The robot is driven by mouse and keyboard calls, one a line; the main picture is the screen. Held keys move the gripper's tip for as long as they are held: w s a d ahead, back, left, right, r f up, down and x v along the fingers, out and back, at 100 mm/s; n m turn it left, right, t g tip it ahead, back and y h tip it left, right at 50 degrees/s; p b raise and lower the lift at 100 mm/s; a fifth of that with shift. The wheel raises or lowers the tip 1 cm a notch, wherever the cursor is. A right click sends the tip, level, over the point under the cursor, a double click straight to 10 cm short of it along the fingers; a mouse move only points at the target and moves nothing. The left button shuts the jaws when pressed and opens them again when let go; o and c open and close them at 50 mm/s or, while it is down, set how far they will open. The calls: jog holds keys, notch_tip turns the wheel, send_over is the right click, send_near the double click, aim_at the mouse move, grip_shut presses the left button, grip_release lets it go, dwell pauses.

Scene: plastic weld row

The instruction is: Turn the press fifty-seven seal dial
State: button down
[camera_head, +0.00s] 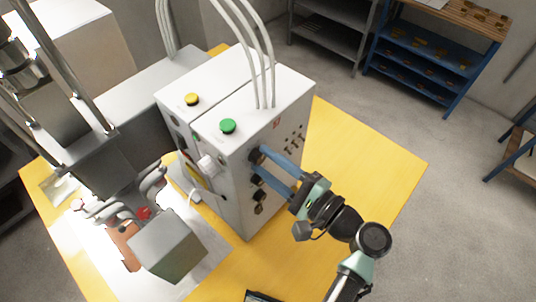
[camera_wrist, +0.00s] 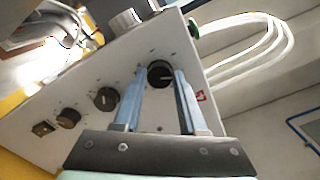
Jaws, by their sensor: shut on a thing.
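The press control cabinet (camera_head: 230,150) is a pale grey box on a yellow table. Its side panel carries a row of black dials. My gripper (camera_head: 257,160) reaches the panel from the right, with its blue fingers around the uppermost dial. In the wrist view, my gripper (camera_wrist: 160,80) has one finger on each side of that black dial (camera_wrist: 160,75), which has a pale pointer line. The fingers are shut on it. Another black dial (camera_wrist: 106,98) sits left of the fingers, apart from them. I cannot read any label that names the seal dial.
Lower on the panel are another black knob (camera_wrist: 68,118) and a black switch (camera_wrist: 43,128). A green button (camera_head: 228,126) and a yellow button (camera_head: 192,99) are on the cabinet top, with white hoses (camera_head: 262,60) rising behind. The yellow table (camera_head: 370,150) is clear at right.

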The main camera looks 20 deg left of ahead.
jog(key=shift+m+p, duration=0.35)
jog(key=shift+m, duration=0.15)
jog(key=shift+c, duration=2.4)
grip_release()
jog(key=b+v, duration=0.5)
jog(key=v, duration=0.8)
